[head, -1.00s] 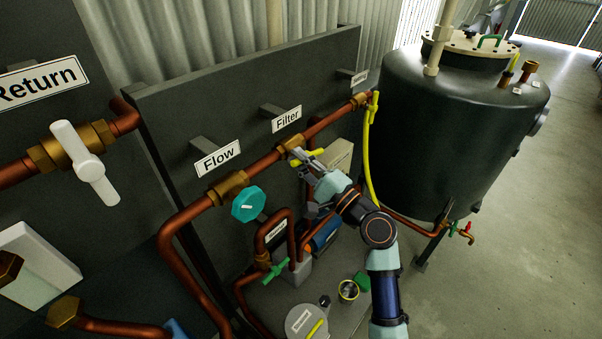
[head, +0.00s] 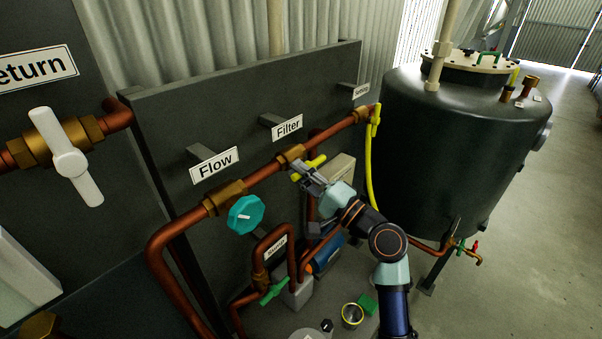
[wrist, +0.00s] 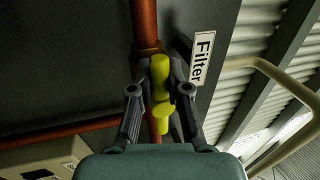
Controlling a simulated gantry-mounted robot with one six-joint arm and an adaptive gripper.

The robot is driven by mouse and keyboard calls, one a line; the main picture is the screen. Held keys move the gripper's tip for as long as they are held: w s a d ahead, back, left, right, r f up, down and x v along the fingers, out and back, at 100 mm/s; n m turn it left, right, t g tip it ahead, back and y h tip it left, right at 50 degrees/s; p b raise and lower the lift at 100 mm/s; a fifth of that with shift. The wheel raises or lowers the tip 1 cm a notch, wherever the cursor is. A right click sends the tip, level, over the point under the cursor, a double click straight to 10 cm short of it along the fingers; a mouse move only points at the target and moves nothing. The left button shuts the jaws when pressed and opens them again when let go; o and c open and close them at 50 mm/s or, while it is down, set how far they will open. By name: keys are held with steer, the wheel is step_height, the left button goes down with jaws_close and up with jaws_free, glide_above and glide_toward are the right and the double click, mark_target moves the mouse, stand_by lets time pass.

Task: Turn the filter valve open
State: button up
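The filter valve is a brass body (head: 291,154) on the copper pipe with a yellow handle (head: 309,168), below the "Filter" sign (head: 287,127). In the head view, my gripper (head: 304,174) is at this handle and partly covers it. In the wrist view, the yellow handle (wrist: 161,88) lies between the two fingers of my gripper (wrist: 160,70). Both fingertips appear to be against its sides. The handle runs nearly along the pipe (wrist: 145,20), slightly tilted. Exact finger contact is hard to see.
The flow valve with a teal knob (head: 246,214) is to the left on the same pipe. Copper pipes and a beige box (head: 341,169) are close below and behind my gripper.

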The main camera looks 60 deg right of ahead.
steer(key=o, duration=0.5)
steer(key=v, duration=1.2)
